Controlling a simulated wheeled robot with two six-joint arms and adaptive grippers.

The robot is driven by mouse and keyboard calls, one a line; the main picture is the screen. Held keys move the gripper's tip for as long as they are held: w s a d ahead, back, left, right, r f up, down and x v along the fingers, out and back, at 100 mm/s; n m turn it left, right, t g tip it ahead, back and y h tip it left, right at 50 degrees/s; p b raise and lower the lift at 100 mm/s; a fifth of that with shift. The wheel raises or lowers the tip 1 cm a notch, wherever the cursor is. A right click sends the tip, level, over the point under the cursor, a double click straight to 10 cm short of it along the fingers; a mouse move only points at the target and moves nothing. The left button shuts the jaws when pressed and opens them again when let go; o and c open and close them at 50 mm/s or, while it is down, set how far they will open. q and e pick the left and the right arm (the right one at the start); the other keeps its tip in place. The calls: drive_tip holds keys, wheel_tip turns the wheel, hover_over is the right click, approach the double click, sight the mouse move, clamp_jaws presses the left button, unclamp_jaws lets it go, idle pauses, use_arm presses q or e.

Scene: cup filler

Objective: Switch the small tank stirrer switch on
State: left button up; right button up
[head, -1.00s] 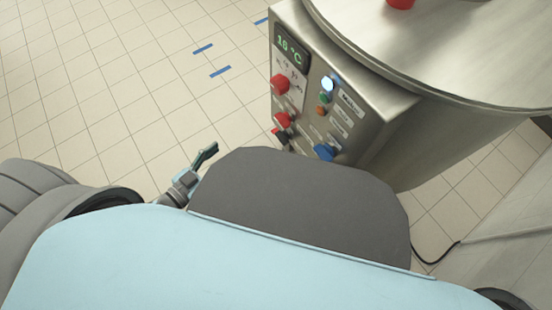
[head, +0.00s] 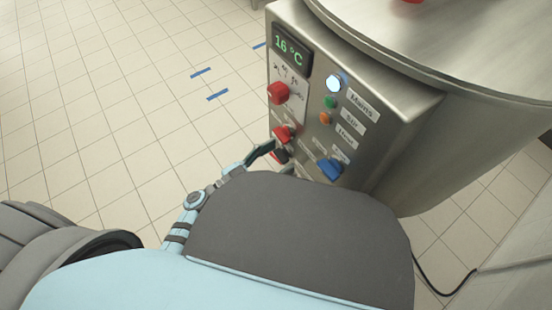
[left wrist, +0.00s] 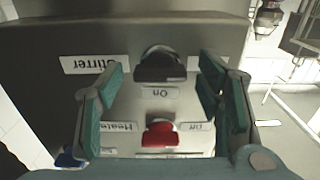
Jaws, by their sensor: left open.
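The small tank's control panel (head: 312,125) stands in front of me. The black stirrer knob (left wrist: 160,66) is in the left wrist view, beside the label "Stirrer" and above a label "On". In the head view it is low on the panel, partly hidden by my gripper. My left gripper (left wrist: 162,80) is open, with one green-padded finger on each side of the black knob in the picture; I cannot tell whether they touch it. In the head view the gripper (head: 264,151) is at the panel's lower left edge. My right gripper is not in view.
A red heater knob (left wrist: 160,132) is close beside the black one. Another red knob (head: 278,93), a blue knob (head: 330,168), a lit white lamp (head: 334,84), and green (head: 330,102) and orange lamps (head: 325,118) are on the panel. The floor at left is clear.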

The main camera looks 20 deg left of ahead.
use_arm(q)
drive_tip(key=shift+c, duration=0.2)
drive_tip(key=c, duration=1.1)
